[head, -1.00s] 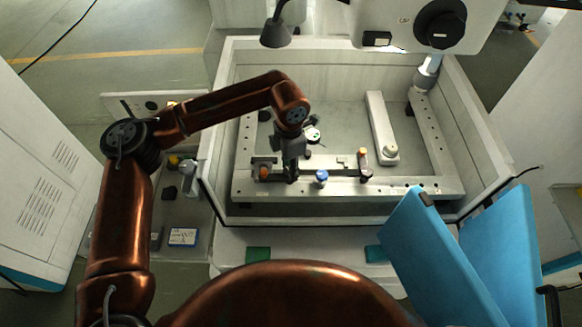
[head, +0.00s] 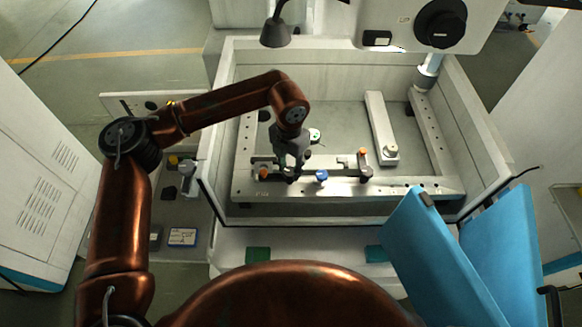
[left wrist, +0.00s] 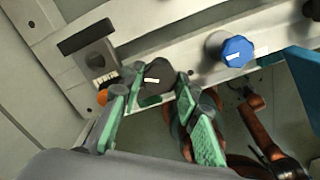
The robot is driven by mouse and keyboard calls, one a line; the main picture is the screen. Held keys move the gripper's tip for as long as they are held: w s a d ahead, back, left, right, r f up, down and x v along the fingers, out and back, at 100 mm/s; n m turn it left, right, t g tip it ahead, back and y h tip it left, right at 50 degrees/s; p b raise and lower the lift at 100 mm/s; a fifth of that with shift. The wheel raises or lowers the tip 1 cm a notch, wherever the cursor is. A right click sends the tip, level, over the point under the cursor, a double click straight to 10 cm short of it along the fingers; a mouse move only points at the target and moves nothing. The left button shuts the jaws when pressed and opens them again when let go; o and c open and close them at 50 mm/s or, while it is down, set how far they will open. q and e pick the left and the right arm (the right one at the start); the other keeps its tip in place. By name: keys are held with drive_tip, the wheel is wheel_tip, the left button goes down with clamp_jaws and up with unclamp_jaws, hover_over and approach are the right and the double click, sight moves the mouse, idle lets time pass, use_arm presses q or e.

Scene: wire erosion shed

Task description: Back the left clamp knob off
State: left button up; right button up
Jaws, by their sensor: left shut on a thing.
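The left clamp knob is a dark, lobed knob with a white mark, seen in the left wrist view (left wrist: 158,77). It stands on the pale front rail of the frame (head: 330,188). My left gripper (head: 290,175) points down at the rail, left of the blue knob (head: 321,175). In the left wrist view its green-padded fingers (left wrist: 157,87) are shut on the dark knob, one on each side. In the head view the gripper largely hides this knob. My right gripper is in neither view.
An orange-tipped part (head: 263,174) sits close left of the gripper; another orange-topped part (head: 363,153) stands farther right. The tank walls (head: 207,180) surround the frame. A grey nozzle-like part (head: 276,33) hangs behind my arm. Blue panels (head: 425,245) stand at front right.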

sight(290, 171)
use_arm(q)
drive_tip(key=n, duration=0.4)
drive_tip(key=shift+n, duration=0.4)
idle(0.4)
drive_tip(key=o, duration=1.1)
drive_tip(key=shift+o, duration=0.2)
wheel_tip(290, 171, up, 12)
drive_tip(key=shift+d, duration=0.1)
